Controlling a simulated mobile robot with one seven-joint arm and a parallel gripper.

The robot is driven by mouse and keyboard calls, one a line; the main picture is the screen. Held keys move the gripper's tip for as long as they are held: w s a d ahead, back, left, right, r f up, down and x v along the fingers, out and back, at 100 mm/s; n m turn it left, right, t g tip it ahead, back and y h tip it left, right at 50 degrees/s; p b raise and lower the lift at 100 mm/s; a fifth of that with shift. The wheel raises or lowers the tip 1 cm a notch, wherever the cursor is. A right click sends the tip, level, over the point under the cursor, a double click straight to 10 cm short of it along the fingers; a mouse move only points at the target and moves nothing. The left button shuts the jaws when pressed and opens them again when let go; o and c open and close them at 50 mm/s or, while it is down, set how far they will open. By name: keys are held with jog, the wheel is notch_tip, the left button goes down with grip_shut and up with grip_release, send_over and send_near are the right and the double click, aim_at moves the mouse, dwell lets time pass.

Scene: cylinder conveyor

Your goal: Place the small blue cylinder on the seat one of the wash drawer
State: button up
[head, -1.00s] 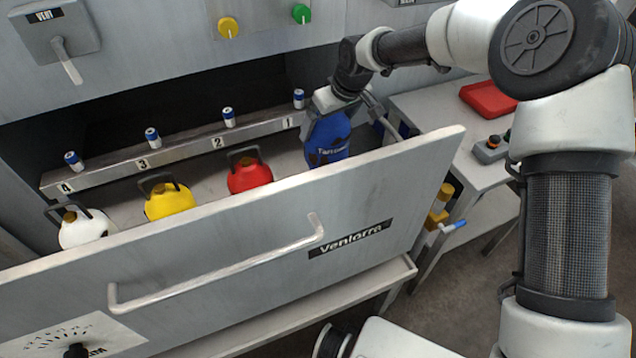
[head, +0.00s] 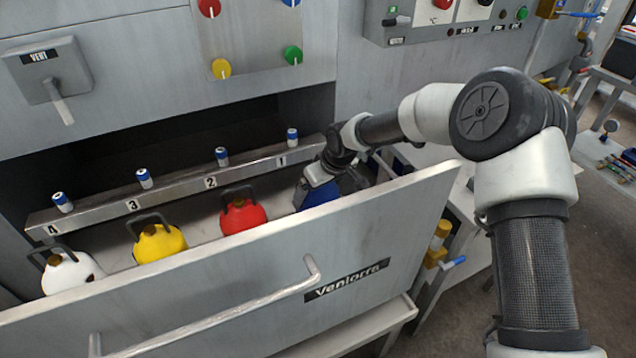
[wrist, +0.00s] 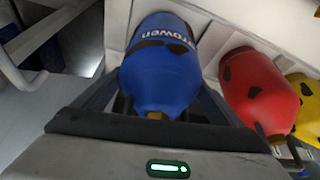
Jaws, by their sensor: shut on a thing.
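The blue cylinder (head: 306,199) is upright in the open wash drawer (head: 386,230), at the right end of the row, by the number 1 on the rail. Its lower part is hidden behind the drawer front, so I cannot tell whether it touches the drawer floor. My gripper (head: 323,174) is over it and shut on it. In the wrist view the blue cylinder (wrist: 160,75) lies between the fingers of my gripper (wrist: 160,100). Seat one itself is hidden by the cylinder and the drawer front.
A red cylinder (head: 243,217), a yellow one (head: 160,243) and a white one (head: 70,273) stand to the left in the drawer. Behind them runs a numbered rail (head: 189,177) with small blue-and-white knobs. The tall drawer front with its handle (head: 220,319) walls the near side.

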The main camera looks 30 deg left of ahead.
jog(key=shift+w+a, duration=0.1)
jog(key=shift+f, duration=0.15)
jog(key=o, duration=1.8)
jog(key=p+v, duration=0.2)
jog(key=v, duration=1)
